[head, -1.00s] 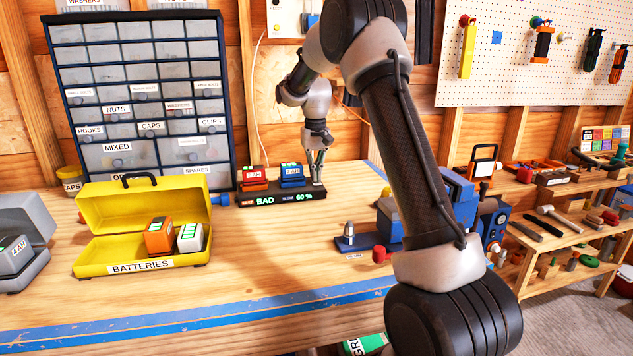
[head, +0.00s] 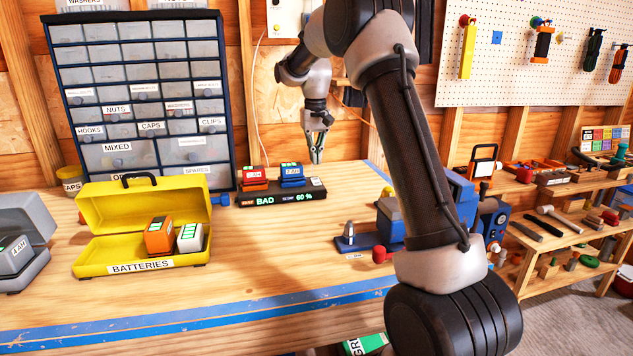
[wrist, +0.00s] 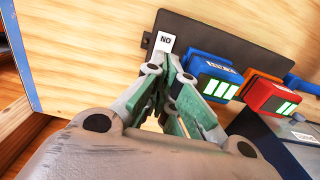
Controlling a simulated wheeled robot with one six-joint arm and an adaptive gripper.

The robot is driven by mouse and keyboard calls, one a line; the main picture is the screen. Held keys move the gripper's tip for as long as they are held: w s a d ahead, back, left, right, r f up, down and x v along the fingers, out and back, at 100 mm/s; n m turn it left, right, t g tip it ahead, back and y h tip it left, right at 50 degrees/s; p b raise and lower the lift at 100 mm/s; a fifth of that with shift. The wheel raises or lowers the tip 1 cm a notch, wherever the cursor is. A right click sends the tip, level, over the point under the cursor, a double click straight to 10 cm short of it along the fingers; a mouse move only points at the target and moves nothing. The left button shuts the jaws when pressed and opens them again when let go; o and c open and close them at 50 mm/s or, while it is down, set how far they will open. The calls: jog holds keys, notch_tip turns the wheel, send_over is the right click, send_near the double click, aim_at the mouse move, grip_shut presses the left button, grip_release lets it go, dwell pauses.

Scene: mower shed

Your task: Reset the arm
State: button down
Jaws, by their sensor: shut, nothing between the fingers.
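My gripper (head: 316,158) is shut and empty. In the head view it hangs above the bench, just past the right end of the black charger (head: 282,198). The charger's display reads BAD and 60 %. A red battery (head: 253,178) and a blue battery (head: 292,174) stand on it. In the wrist view my gripper (wrist: 168,80) points toward the charger (wrist: 195,40), near its white NO label (wrist: 165,42). The blue battery (wrist: 213,77) and red battery (wrist: 270,97) show to the right of the fingers, apart from them.
A yellow BATTERIES box (head: 90,247) with an orange battery (head: 159,236) and a white battery (head: 190,237) stands open at the left. A grey case (head: 30,225) is at the far left. A blue machine (head: 455,200) stands right of my arm. The front middle of the bench is clear.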

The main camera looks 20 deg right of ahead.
aim_at(320, 184)
jog(key=shift+r, duration=0.6)
jog(key=shift+w+f, duration=0.1)
jog(key=shift+f, duration=0.2)
jog(key=shift+n+g, duration=0.3)
jog(key=s+f, duration=0.3)
jog(key=shift+s+f, duration=0.1)
jog(key=shift+s, duration=0.2)
jog(key=s+a+r+t, duration=0.1)
jog(key=s+r+t, duration=0.1)
jog(key=s, duration=1.6)
jog(key=s+a+r+n+t, duration=0.1)
jog(key=s+r+t, duration=0.2)
jog(key=s, duration=1.6)
notch_tip(320, 184, up, 2)
jog(key=shift+a+r+n, duration=0.15)
jog(key=shift+a+n, duration=0.15)
